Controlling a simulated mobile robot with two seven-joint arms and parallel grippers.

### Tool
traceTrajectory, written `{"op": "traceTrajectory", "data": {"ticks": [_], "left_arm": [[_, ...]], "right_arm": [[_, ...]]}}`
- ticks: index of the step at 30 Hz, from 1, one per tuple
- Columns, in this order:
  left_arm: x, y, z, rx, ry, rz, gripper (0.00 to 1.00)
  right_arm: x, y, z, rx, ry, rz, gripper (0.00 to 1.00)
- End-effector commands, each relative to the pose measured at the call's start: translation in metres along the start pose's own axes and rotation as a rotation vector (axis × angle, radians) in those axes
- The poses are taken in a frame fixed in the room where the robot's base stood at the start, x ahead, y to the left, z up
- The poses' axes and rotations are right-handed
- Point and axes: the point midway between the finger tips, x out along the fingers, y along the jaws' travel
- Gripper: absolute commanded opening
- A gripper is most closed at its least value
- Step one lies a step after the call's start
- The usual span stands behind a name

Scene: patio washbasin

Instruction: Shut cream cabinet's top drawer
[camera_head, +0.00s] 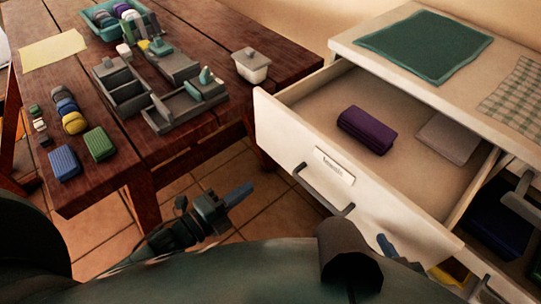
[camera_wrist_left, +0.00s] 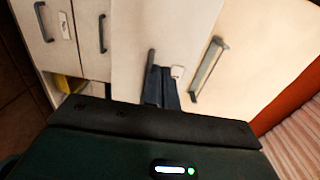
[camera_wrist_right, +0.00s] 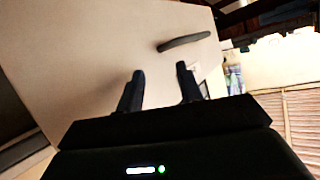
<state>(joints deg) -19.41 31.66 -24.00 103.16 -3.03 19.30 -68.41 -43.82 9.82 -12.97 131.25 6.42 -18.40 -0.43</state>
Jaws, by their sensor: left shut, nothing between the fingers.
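The cream cabinet (camera_head: 345,45) stands at the right in the head view. Its top drawer (camera_head: 290,122) is pulled well out and holds a purple folded cloth (camera_head: 366,130) and a pale folded cloth (camera_head: 448,138). The drawer front has a label and a dark bar handle (camera_head: 323,190). My left gripper (camera_head: 238,195) is shut and empty, left of the drawer front; its fingers also show in the left wrist view (camera_wrist_left: 161,88). My right gripper (camera_head: 386,246) is partly hidden low by the drawer front. Its fingers are apart and empty in the right wrist view (camera_wrist_right: 159,88), before a cream panel with a handle.
A dark red wooden table (camera_head: 190,125) at the left holds a grey organiser (camera_head: 160,85), a teal crate (camera_head: 120,18), soaps and a lidded jar (camera_head: 251,66). A green cloth (camera_head: 425,42) lies on the cabinet top. Tiled floor (camera_head: 215,165) shows between table and drawer.

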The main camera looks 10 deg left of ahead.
Motion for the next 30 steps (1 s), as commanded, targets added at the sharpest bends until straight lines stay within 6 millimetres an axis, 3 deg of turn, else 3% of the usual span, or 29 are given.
{"op": "traceTrajectory", "data": {"ticks": [5,15,21,30], "left_arm": [[0.018,-0.002,0.001,0.009,0.002,-0.006,0.00],[0.090,-0.001,0.000,0.006,0.001,-0.005,0.00],[0.123,-0.002,0.000,0.005,0.001,-0.003,0.00],[0.139,-0.001,0.000,0.005,0.001,-0.001,0.00]], "right_arm": [[-0.001,0.000,0.000,0.000,0.002,0.000,0.36],[0.000,0.002,0.001,-0.005,0.012,0.004,0.36],[-0.002,0.002,-0.004,-0.008,0.033,0.006,0.36],[-0.004,0.002,-0.003,-0.009,0.032,0.008,0.36]]}}
